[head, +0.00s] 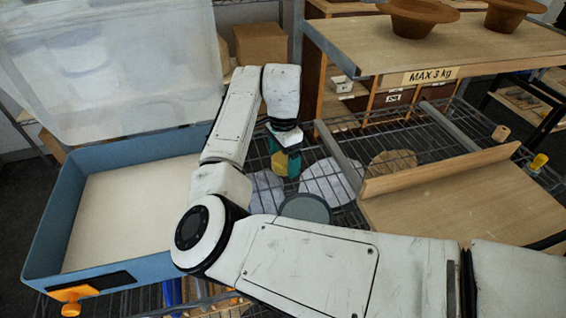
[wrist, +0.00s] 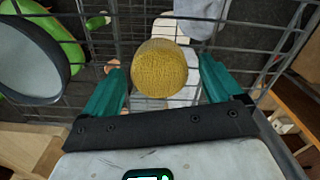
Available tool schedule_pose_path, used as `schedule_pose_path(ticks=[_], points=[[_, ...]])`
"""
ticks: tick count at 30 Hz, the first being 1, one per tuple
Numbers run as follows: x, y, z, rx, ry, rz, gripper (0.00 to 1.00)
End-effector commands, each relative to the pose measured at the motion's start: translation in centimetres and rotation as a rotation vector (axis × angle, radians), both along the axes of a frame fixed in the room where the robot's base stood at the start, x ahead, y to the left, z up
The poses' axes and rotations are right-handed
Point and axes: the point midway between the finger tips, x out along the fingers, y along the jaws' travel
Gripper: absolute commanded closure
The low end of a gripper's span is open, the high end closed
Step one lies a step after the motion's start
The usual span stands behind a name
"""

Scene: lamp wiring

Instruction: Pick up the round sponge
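The round sponge (wrist: 164,68) is yellow and textured. In the wrist view it stands between the two teal fingers of my gripper (wrist: 161,66), with a narrow gap showing on each side. My gripper is open around it. In the head view my gripper (head: 287,158) points down over the wire rack, and part of the yellow sponge (head: 279,163) shows at its fingers. The rest of the sponge is hidden there by the fingers. What the sponge rests on is not clear.
A dark-rimmed grey round dish (head: 306,208) is close by on the wire rack. A blue box (head: 60,215) with an open lid stands at the left. A wooden board with a raised edge (head: 455,205) lies right. A wooden shelf (head: 440,45) is behind.

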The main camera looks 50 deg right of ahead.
Motion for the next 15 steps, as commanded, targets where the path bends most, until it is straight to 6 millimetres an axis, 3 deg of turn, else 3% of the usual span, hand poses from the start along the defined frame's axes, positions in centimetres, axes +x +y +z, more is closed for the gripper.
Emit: schedule_pose_path(ticks=[2,15], points=[[0.00,0.00,0.02,0.000,0.000,0.000,0.16],[0.00,0.00,0.04,0.000,0.000,0.000,0.58]])
